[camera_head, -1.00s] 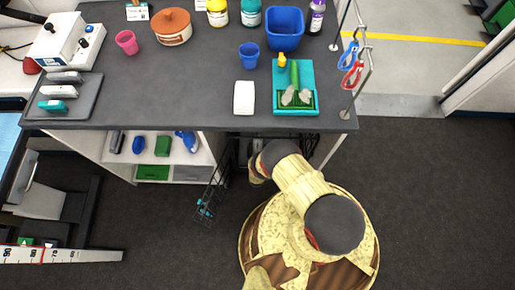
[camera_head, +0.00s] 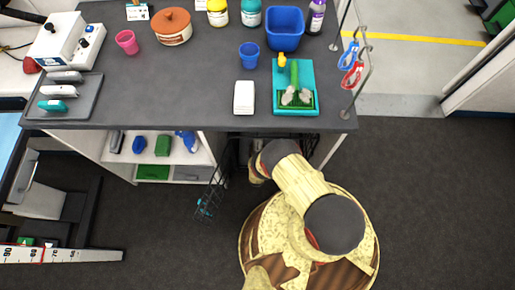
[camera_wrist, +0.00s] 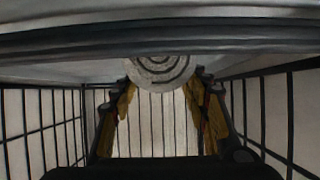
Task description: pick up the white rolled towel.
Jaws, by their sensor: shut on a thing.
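The white rolled towel (camera_wrist: 160,66) shows its round spiral end in the wrist view, just below a dark bar across the top. My gripper (camera_wrist: 161,88) has its yellow-padded fingers on both sides of this roll and is shut on it. The roll is inside a dark wire enclosure with grid sides. In the head view my arm reaches in under the grey counter's front edge, so my gripper and the rolled towel are hidden there.
Dark wire sides (camera_wrist: 245,105) stand close on both sides of my gripper. The grey counter (camera_head: 190,85) overhangs my arm and bears a white block (camera_head: 244,97), a teal tray (camera_head: 279,90) and a blue bin (camera_head: 284,28). An open wire panel (camera_head: 213,190) juts out left of my arm.

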